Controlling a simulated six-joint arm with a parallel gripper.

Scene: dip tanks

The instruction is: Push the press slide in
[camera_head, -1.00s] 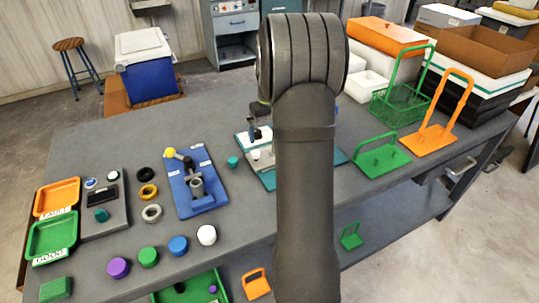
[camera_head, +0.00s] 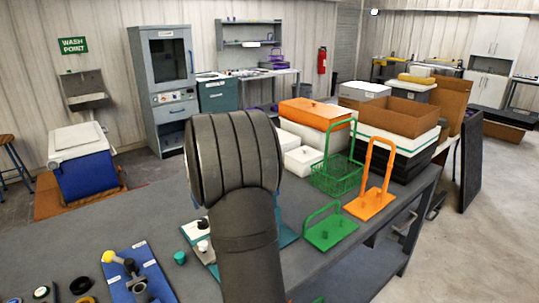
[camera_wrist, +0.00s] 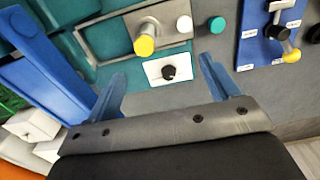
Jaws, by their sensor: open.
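A teal fixture (camera_wrist: 95,44) shows in the wrist view, with a grey frame and a yellow-ended post (camera_wrist: 145,45). A white plate with a black knob (camera_wrist: 168,70) sits at its near side; I cannot tell for sure whether this is the press slide. In the head view the fixture's pale plate and knobs (camera_head: 198,236) show left of my arm, which hides the rest. My gripper (camera_wrist: 162,66) is open and empty in the wrist view. Its blue fingers lie to either side of the white plate in the picture; contact cannot be told.
A blue board with a yellow-knobbed lever (camera_head: 128,270) stands left of the fixture. A teal cap (camera_head: 180,257) lies between them. A green holder (camera_head: 328,230), an orange holder (camera_head: 372,190) and a green basket (camera_head: 338,170) stand to the right.

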